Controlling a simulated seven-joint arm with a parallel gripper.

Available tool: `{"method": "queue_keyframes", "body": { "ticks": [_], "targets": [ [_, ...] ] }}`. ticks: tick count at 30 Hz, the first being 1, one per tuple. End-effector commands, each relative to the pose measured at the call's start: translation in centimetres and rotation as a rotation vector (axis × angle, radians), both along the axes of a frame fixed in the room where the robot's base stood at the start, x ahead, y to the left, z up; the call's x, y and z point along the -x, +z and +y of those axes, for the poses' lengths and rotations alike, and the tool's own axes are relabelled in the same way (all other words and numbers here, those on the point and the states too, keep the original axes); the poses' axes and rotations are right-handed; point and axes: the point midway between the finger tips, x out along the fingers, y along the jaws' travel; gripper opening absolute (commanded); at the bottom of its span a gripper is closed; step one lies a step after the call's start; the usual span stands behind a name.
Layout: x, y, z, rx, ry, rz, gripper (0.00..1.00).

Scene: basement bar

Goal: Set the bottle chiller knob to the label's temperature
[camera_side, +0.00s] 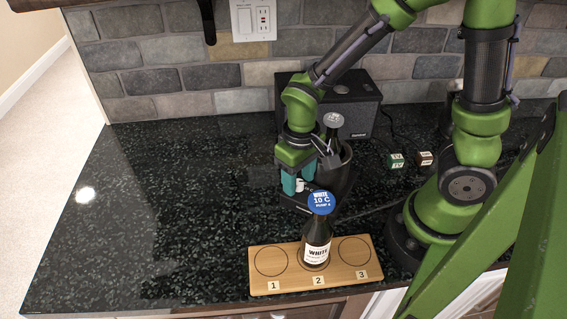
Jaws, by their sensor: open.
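A dark bottle with a white label reading WHITE (316,252) stands upright on circle 2 of a wooden board (262,284). A round blue tag (321,202) at its top reads WHITE and 10 C; its lowest line is too small to read surely. The black bottle chiller (343,178) stands behind it, with a dark bottle with a grey top (333,121) in it. My gripper (299,184) is open, teal fingers pointing down at the chiller's front left. A small white part, perhaps the knob (300,186), shows between the fingers; contact and its setting cannot be told.
A black speaker-like box (357,113) stands behind the chiller against the stone wall. Two small cubes, one green (395,161) and one brown (424,159), lie to the right near cables. The dark counter (170,215) is clear on the left. Circles 1 and 3 are empty.

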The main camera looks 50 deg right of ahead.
Motion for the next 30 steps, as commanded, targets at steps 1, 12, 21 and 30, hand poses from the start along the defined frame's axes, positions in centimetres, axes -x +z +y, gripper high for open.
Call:
{"method": "queue_keyframes", "body": {
  "ticks": [1,12,21,30],
  "targets": [
    [0.0,0.0,0.0,0.000,0.062,0.000,0.50],
    [0.0,0.0,0.1,0.000,0.562,-0.001,0.50],
    [-0.2,5.9,0.1,0.001,0.587,-0.008,0.50],
    [-0.1,12.0,0.1,0.000,0.585,-0.008,0.50]
  ]
}}
